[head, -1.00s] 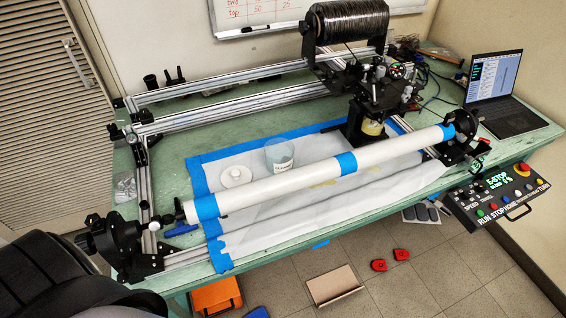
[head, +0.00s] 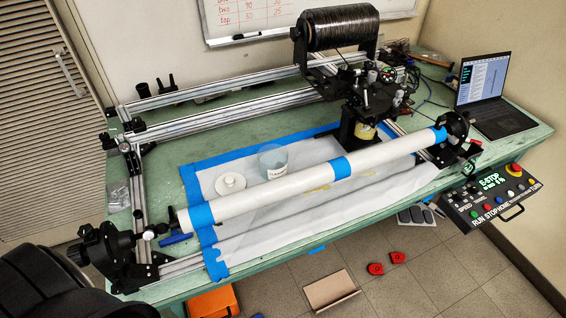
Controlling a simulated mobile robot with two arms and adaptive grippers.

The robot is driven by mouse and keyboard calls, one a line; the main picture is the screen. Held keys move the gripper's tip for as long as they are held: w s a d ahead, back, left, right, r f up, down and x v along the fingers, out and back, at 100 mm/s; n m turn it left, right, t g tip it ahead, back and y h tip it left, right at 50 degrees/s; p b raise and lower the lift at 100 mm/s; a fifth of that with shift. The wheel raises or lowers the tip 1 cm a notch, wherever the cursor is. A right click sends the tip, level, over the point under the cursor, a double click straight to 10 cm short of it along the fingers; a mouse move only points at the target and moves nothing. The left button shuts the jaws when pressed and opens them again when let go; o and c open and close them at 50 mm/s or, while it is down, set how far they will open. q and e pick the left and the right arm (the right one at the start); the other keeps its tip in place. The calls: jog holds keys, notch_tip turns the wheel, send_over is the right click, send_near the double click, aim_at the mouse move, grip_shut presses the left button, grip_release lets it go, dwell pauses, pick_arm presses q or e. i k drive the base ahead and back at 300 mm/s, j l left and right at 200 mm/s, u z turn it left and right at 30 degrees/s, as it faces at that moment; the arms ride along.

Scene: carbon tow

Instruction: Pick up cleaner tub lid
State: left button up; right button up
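A round white lid with a small knob (head: 230,184) lies on the white sheet, behind the left part of the long white tube. Next to it, to the right, stands a clear bluish tub (head: 273,161) with a label reading partly as cleaner. The tub looks uncovered, and the tube hides part of its base. A dark rounded part of mine fills the lower left corner. Neither of my grippers shows.
The white tube (head: 285,187) with blue tape bands spans the winding frame in front of the lid. Aluminium rails (head: 230,106) run behind. A black carriage with a dark spool (head: 340,28) stands at the right. A laptop (head: 485,85) and control box (head: 497,196) are farther right.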

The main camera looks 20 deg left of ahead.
aim_at(229, 183)
jog(key=u, duration=1.25)
